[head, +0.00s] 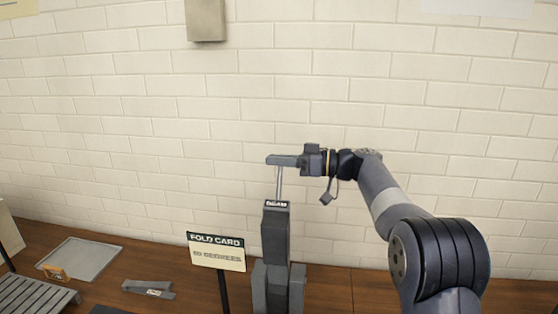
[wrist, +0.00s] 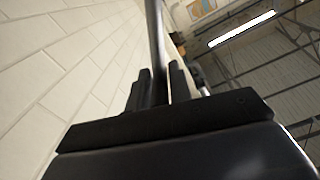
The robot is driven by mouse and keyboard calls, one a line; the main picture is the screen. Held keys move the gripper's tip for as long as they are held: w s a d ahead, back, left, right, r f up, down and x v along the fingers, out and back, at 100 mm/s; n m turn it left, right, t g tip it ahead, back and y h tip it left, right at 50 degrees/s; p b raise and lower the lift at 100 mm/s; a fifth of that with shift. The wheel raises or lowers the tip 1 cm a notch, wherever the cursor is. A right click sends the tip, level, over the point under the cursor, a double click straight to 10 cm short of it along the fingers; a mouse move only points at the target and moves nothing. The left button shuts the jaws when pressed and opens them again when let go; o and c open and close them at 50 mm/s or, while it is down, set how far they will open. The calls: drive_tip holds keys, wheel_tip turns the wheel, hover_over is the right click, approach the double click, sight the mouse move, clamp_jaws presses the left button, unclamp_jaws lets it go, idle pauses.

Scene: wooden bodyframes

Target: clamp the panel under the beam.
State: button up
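A dark grey upright post (head: 274,245) stands on the bench, with a label reading BEAM (head: 277,204) at its top. A thin bright metal rod (head: 279,183) rises from the post top. My gripper (head: 272,160) points left at the rod's upper end. In the wrist view the rod (wrist: 157,45) runs between the two black fingers (wrist: 160,85), which lie close against it on both sides, so my gripper looks shut on it. I cannot tell a panel under the beam; the inside of the post is hidden.
A sign reading FOLD CARD (head: 217,252) stands just left of the post. A grey tray (head: 85,258), a slatted rack (head: 35,298) and a grey labelled piece (head: 148,289) lie on the wooden bench at left. A brick wall (head: 420,110) is behind. A box (head: 205,20) hangs above.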

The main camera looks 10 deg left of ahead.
clamp_jaws()
idle(0.3)
